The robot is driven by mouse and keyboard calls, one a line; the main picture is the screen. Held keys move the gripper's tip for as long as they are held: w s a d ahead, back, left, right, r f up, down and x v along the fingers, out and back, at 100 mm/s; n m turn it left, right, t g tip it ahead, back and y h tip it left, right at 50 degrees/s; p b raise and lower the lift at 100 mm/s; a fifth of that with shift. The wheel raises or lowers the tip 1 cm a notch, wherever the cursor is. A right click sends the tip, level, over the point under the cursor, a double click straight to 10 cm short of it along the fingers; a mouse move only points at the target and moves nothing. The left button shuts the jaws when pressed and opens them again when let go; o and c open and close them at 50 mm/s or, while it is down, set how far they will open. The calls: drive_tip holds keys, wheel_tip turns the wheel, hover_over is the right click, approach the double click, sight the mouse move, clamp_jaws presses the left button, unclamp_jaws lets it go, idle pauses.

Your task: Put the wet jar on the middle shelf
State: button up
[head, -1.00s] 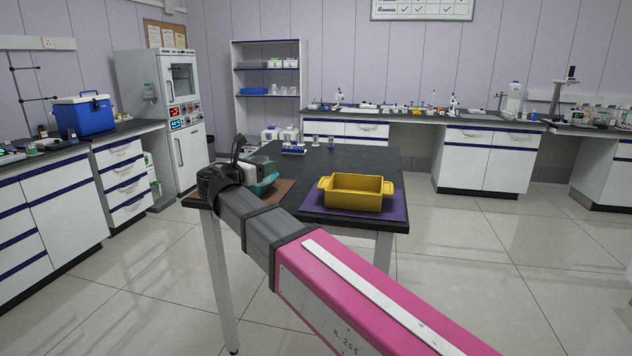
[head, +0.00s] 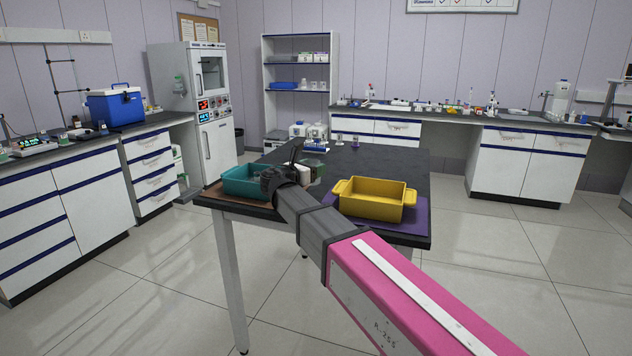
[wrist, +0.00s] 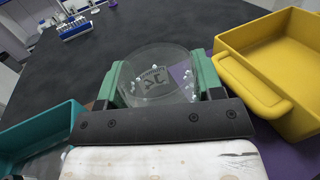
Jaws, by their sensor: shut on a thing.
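The wet jar (wrist: 158,78) is clear glass with white droplets on it. My gripper (wrist: 160,82) is shut on it, with a green finger on each side, in the wrist view. In the head view my gripper (head: 305,172) is above the dark table, between a teal bin and a yellow bin; the jar is hard to make out there. The shelf unit (head: 264,90) stands against the back wall. Its upper board (head: 285,63) holds white boxes. The board below (head: 310,91) holds a blue tray and several clear jars.
The teal bin (head: 240,184) and yellow bin (head: 372,205) stand on the near part of the table (head: 400,165). A blue tube rack (head: 316,149), small jars and white bottles are towards its far end. Open floor (head: 490,270) lies right of the table.

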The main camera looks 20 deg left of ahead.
drive_tip(key=shift+w+d+f, duration=0.2)
drive_tip(key=shift+w+f, duration=0.4)
drive_tip(key=shift+w, duration=0.3)
drive_tip(key=shift+f, duration=1.95)
drive_tip(key=o, duration=0.7)
drive_tip(key=shift+f, duration=0.1)
